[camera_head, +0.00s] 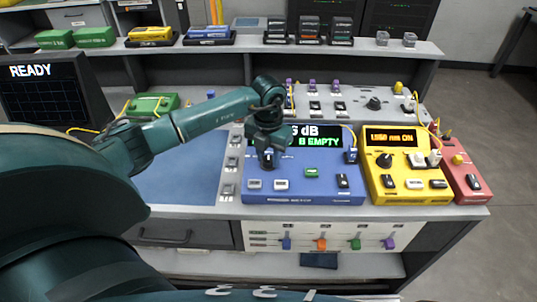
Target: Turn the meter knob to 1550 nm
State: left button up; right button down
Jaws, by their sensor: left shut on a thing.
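The blue meter (310,186) stands on the bench, with a dark display (325,138) reading "dB" and "EMPTY" in green. The start of the display text is hidden behind my left wrist. My left gripper (268,160) points down over the left part of the meter's top. Small buttons (281,185) sit along the meter's front. My right gripper is not in view.
A yellow source box (405,178) with a black knob and amber display stands right of the meter, then a red box (466,180). A grey panel with knobs is behind. A blue mat (185,178) lies clear at left. A screen reading READY (50,88) is far left.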

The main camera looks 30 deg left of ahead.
pick_arm(q)
jog(key=shift+m+b, duration=0.3)
jog(key=shift+m, duration=0.1)
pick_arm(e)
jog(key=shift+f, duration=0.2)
pick_arm(q)
jog(key=shift+f+m+b, duration=0.1)
jog(key=shift+m+b, duration=0.55)
jog(key=shift+m, duration=0.25)
jog(key=m+b, duration=0.2)
jog(key=m, duration=0.1)
jog(key=shift+m, duration=0.3)
jog(key=m+b, duration=0.1)
jog(key=m, duration=0.1)
jog(key=shift+m, duration=0.7)
jog(key=shift+b, duration=0.3)
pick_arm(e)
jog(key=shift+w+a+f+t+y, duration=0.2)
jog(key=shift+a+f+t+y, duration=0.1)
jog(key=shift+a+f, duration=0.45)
pick_arm(q)
jog(key=shift+m, duration=0.3)
jog(key=o, duration=1)
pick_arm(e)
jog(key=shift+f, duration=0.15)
